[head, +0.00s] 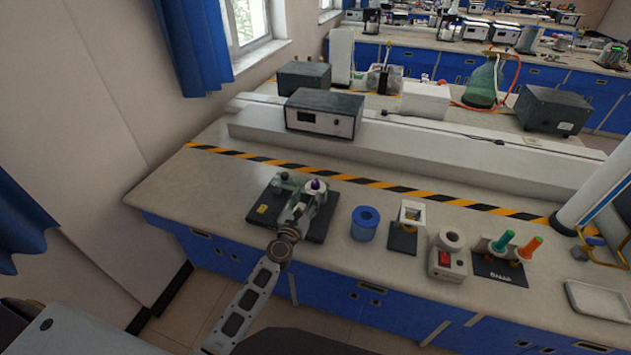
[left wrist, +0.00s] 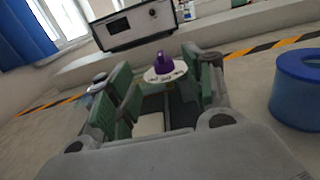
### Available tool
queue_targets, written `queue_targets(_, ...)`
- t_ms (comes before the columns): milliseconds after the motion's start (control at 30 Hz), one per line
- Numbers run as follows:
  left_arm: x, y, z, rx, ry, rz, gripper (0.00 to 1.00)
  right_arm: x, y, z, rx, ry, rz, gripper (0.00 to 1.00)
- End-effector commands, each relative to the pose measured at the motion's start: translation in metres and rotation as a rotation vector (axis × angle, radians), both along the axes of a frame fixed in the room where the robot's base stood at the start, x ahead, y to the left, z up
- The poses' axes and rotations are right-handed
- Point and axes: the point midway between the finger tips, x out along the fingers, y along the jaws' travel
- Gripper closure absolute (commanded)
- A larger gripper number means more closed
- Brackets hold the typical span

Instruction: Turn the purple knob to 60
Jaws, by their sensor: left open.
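The purple knob (left wrist: 164,63) stands on a pale round dial with markings (left wrist: 166,74) in the left wrist view. In the head view the knob (head: 316,185) shows small, above a dark base plate (head: 318,229) on the bench. My left gripper (left wrist: 158,90) is open, with its green-padded fingers on either side of the dial in the picture. The knob is beyond the fingertips, and I see no contact. The left gripper (head: 307,195) partly covers the device in the head view. The dial numbers are too small to read. My right gripper is not in view.
A blue ring-shaped holder (head: 364,224) stands just right of the base plate. Further right are a small stand (head: 405,238), a device with a red switch (head: 447,263) and colored tubes (head: 502,243). A grey instrument box (head: 324,113) sits behind on a raised ledge.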

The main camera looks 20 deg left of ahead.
Motion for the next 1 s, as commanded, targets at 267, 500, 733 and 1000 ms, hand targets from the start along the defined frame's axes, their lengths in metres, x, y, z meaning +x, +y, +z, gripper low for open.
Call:
queue_targets(267,0.023,-0.001,0.001,0.001,-0.001,0.000,0.48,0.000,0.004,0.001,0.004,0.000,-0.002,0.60)
queue_targets(500,0.042,-0.002,0.001,0.001,-0.001,-0.001,0.48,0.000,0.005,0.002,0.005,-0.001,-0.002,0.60)
queue_targets(733,0.060,-0.002,0.000,0.001,0.000,-0.001,0.48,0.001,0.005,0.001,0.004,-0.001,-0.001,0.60)
queue_targets(1000,0.081,-0.003,0.000,0.001,0.000,-0.001,0.48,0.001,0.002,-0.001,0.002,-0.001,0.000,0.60)
